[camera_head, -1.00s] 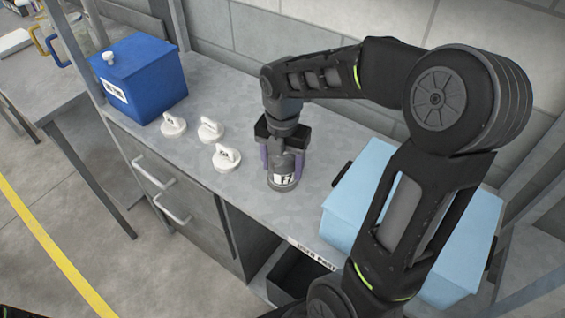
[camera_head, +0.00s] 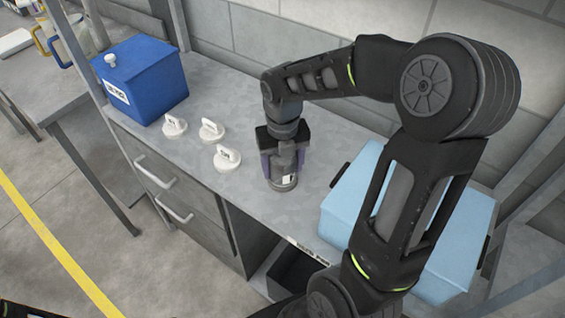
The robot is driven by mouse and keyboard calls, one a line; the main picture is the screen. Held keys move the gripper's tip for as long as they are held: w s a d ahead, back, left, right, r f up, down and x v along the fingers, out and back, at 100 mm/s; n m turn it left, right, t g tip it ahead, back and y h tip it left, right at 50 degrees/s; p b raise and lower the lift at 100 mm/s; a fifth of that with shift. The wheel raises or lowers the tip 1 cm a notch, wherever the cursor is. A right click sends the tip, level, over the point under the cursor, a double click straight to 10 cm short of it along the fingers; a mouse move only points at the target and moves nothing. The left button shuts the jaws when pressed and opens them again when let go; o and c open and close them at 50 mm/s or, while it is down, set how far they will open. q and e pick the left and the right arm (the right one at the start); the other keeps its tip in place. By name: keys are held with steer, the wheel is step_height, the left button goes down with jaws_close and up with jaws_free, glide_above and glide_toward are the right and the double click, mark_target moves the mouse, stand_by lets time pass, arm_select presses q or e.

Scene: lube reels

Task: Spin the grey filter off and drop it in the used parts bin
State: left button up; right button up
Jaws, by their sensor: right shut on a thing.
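The grey filter (camera_head: 284,182) stands upright on the metal bench, with part of a white label showing low on its side. My right gripper (camera_head: 284,162) points straight down over it and is shut on its upper part. The fingers and wrist hide the filter's top. The used parts bin (camera_head: 291,272) is a dark open box below the bench's front edge, under a label strip, partly hidden by my right arm. My left gripper is not in view.
Several white knobbed caps (camera_head: 227,158) lie on the bench left of the filter. A blue lidded box (camera_head: 143,79) stands at the back left. A light blue box (camera_head: 345,213) with dark handles stands to the right, partly behind my right arm. A wall runs behind.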

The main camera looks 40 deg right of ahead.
mark_target(282, 164)
steer(key=n, duration=0.2)
steer(key=shift+s+f+n+p, duration=0.2)
steer(key=shift+f+n+p, duration=0.1)
steer(key=shift+n+p, duration=0.1)
steer(key=o, duration=1.4)
steer(key=shift+c, duration=0.2)
steer(key=o, duration=0.7)
steer(key=shift+w+r, duration=0.15)
steer(key=shift+w, duration=0.05)
steer(key=shift+r, duration=0.1)
step_height(282, 164, up, 3)
steer(key=p, duration=0.3)
steer(key=shift+r+p, duration=0.35)
steer(key=shift+r, duration=0.6)
